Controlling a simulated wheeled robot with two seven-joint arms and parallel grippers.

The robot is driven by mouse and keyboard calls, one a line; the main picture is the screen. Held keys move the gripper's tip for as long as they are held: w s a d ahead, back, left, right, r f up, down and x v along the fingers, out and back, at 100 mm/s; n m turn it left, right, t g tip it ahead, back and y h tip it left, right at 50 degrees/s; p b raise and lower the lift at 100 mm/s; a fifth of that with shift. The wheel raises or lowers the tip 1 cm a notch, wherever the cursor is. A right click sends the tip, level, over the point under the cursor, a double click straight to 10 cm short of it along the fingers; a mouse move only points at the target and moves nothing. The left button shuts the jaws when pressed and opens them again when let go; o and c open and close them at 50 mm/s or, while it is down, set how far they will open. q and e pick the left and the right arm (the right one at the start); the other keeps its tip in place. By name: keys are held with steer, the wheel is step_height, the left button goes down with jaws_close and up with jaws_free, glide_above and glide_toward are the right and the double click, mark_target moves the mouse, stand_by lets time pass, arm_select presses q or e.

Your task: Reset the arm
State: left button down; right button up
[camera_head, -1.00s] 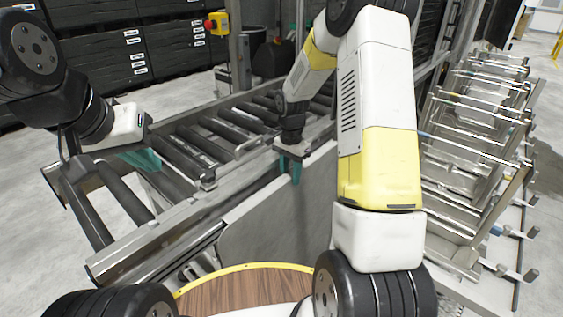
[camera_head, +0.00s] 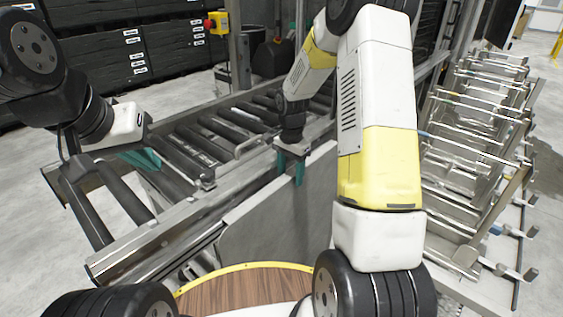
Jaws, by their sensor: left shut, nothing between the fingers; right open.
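My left arm comes in at the left edge. Its gripper (camera_head: 146,160), with teal fingers, is shut and empty above the near end of the roller conveyor (camera_head: 160,238). My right arm, white and yellow, reaches up and over to the conveyor's right side. Its gripper (camera_head: 290,170) points down with teal fingers apart, open and empty, by the upper edge of the grey side panel (camera_head: 262,228). I cannot tell whether the fingers touch that edge.
A metal rack with several bars (camera_head: 480,130) stands close on the right of my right arm. Black crates (camera_head: 110,50) are stacked at the back left. A yellow control box with a red button (camera_head: 218,23) is on a post behind the conveyor. Floor is clear at the left.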

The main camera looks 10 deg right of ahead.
step_height(320, 180, up, 7)
steer(key=shift+w+f, duration=0.1)
steer(key=shift+w, duration=0.05)
steer(key=shift+r, duration=0.65)
steer(key=s+a+r+n+t+y, duration=0.1)
steer(key=s+r+n+t, duration=0.2)
steer(key=s+r, duration=0.6)
steer(key=s+a+r+n+t+y, duration=0.1)
steer(key=s+r+n+t, duration=0.2)
steer(key=s+r+n, duration=0.5)
steer(key=s+r, duration=0.1)
steer(key=s, duration=0.6)
steer(key=shift+s+a, duration=0.15)
steer(key=shift+s, duration=0.05)
